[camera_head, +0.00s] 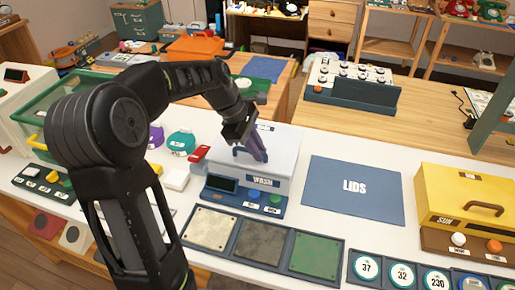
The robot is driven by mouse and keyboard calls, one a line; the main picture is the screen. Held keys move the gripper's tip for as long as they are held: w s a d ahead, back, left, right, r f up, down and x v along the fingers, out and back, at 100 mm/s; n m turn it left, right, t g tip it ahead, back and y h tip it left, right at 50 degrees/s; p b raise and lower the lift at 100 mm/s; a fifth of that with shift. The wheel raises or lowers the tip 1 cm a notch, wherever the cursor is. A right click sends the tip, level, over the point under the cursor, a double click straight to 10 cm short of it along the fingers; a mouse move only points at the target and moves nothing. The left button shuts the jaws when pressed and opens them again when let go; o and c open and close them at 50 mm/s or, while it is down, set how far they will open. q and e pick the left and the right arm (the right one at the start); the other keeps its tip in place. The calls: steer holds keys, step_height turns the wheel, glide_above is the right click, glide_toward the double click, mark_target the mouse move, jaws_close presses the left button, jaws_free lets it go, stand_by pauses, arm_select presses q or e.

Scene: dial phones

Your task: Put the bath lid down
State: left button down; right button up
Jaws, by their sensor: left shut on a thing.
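The pale grey bath lid (280,163) is at the wash bath (240,198), which has a blue front panel, a dark display and a "WASH" label. I cannot tell whether the lid rests on the bath or is slightly raised. My left gripper (252,152) is shut on the lid's dark purplish handle, above the top of the bath. The blue mat marked "LIDS" (382,204) lies flat and bare to the right of the bath. My right gripper is not in view.
A tray with three square pads (262,244) lies in front of the bath. A yellow "SUN" box (470,190) stands to the right of the mat. Numbered round dials (402,275) sit at the front right.

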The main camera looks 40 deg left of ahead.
arm_select(q)
steer(key=shift+f, duration=0.55)
steer(key=c, duration=1.4)
jaws_free()
steer(key=shift+c, duration=0.2)
steer(key=shift+r, duration=0.1)
steer(key=shift+r, duration=0.25)
steer(key=v, duration=1.2)
steer(key=shift+r, duration=0.3)
steer(key=shift+d, duration=0.1)
